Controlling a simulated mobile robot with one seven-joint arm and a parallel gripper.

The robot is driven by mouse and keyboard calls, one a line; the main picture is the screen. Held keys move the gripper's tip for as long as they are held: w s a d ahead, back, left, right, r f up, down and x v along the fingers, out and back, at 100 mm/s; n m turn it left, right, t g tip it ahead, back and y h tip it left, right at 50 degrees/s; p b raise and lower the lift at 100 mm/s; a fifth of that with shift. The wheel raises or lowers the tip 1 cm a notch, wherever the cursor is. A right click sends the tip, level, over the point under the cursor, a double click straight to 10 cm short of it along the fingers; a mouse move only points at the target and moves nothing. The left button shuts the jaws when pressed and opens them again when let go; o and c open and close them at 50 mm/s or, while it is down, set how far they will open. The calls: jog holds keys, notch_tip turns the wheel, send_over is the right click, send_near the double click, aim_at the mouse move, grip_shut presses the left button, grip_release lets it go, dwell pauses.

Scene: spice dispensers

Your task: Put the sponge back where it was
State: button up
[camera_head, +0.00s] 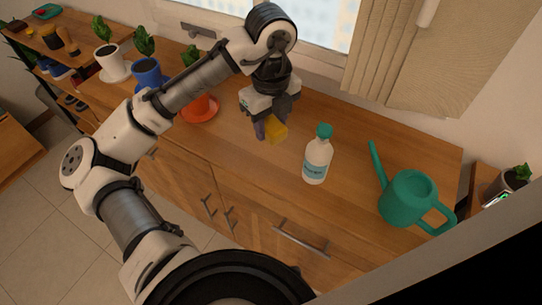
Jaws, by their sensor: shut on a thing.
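A yellow sponge (276,131) shows at the tips of my gripper (267,127), above or on the wooden cabinet top (340,205). My gripper points down and is shut on the sponge. Its fingers hide part of the sponge, and I cannot tell whether the sponge touches the wood. A white bottle with a teal cap (317,160) stands upright to the right of the sponge, apart from it.
A green watering can (407,197) stands at the right. Potted plants in a white pot (112,63), a blue pot (148,74) and an orange pot (200,107) stand at the left. The window is behind. Bare wood lies around the bottle.

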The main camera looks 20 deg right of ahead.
notch_tip(320, 180, down, 12)
jog(key=shift+r+p, duration=0.1)
jog(key=shift+p, duration=0.25)
jog(key=o, duration=0.9)
jog(key=shift+f, duration=0.2)
jog(key=shift+o, duration=0.2)
notch_tip(320, 180, up, 12)
jog(key=shift+r+b, duration=0.25)
jog(key=shift+b, duration=0.35)
